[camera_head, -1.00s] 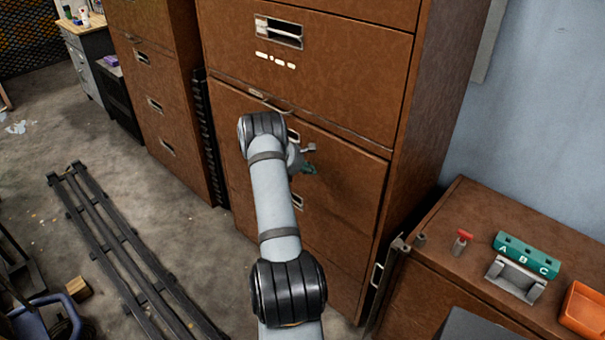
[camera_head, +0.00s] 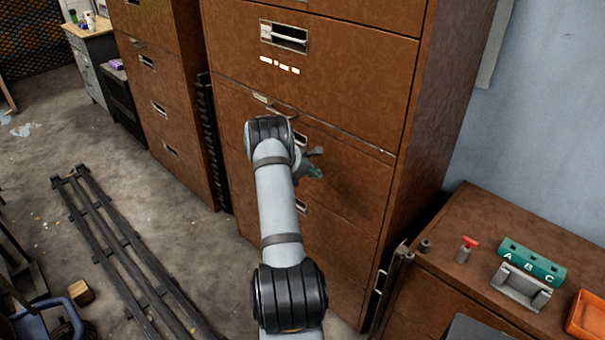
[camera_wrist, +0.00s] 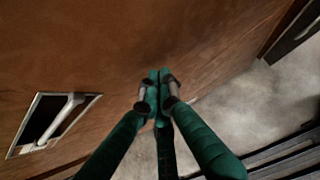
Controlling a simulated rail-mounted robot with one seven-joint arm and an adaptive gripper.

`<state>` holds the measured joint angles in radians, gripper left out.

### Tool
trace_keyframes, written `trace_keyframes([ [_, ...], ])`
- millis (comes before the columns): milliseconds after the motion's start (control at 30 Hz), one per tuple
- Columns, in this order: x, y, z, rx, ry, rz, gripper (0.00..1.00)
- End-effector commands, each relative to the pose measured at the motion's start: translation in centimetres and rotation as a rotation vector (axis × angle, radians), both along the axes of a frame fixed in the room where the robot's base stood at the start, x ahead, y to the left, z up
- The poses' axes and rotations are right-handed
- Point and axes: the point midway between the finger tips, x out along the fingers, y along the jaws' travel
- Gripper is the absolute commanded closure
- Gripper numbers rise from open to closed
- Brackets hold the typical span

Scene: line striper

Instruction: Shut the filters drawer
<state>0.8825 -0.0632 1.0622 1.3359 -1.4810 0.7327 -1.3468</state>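The brown cabinet (camera_head: 335,75) stands in front of me with several stacked drawers. The drawer below the top visible one, drawer front (camera_head: 350,180), has a lip along its upper edge and seems to stand slightly proud. I cannot read which drawer is the filters drawer. My gripper (camera_head: 315,165) is close to that front, partly behind my own arm. In the wrist view, my gripper (camera_wrist: 158,85) has its green fingers together at the tips with nothing seen between them. They point at the brown front; contact cannot be told. A recessed handle (camera_wrist: 62,118) is to the left.
A second brown cabinet (camera_head: 160,100) stands at the left. A brown low cabinet (camera_head: 500,215) at the right bears a green A-B-C block (camera_head: 531,262), a red-topped item (camera_head: 467,248) and an orange tray (camera_head: 586,315). Dark rails (camera_head: 125,255) lie on the floor at the left.

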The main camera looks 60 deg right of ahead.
Motion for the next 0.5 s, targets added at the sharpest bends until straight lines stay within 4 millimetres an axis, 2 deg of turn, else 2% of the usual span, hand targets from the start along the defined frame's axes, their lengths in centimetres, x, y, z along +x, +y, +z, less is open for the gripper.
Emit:
trace_keyframes([
  [133,0.4,2.9,-0.7,0.003,0.002,0.001,1.0],
  [300,0.9,5.7,2.8,0.002,-0.002,-0.003,1.0],
  [500,1.3,8.4,5.4,0.004,0.0,-0.004,1.0],
])
